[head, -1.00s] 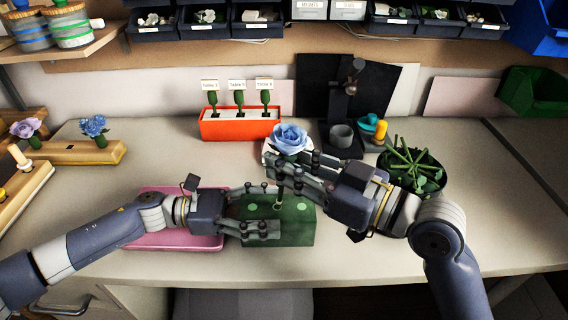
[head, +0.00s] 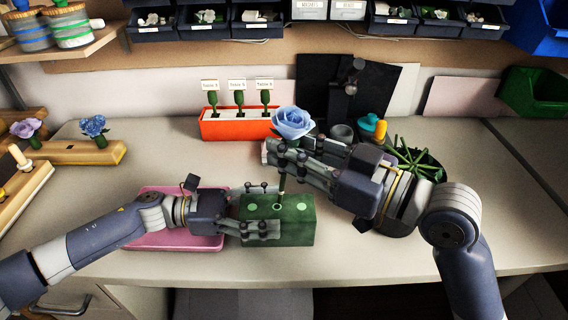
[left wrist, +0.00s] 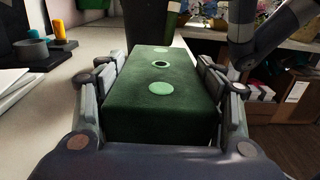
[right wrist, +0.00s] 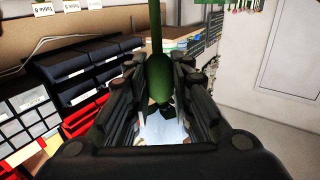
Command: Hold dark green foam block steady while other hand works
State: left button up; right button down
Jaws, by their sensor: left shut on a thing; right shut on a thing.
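The dark green foam block (head: 290,232) lies on the table with its length across the head view. My left gripper (head: 262,208) is shut on its left end, with fingers along both long sides. In the left wrist view the block (left wrist: 158,105) sits between the fingers, with two light green discs and a light-rimmed hole between them on top. My right gripper (head: 283,163) is shut on the blue flower (head: 293,123), bloom up, above and behind the block. In the right wrist view its green stem (right wrist: 156,35) runs between the fingers. The stem's lower tip appears close above the block's hole.
A pink tray (head: 160,240) lies under my left gripper. An orange box (head: 232,130) with labelled stems stands behind. A dark bowl with a spiky green plant (head: 412,158) is partly hidden by my right arm. Wooden holders with flowers (head: 80,153) are left. The table's right side is clear.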

jog(key=shift+r, duration=0.4)
jog(key=shift+s+d+r, duration=0.15)
jog(key=shift+r, duration=0.7)
pick_arm(q)
jog(key=o, duration=1.8)
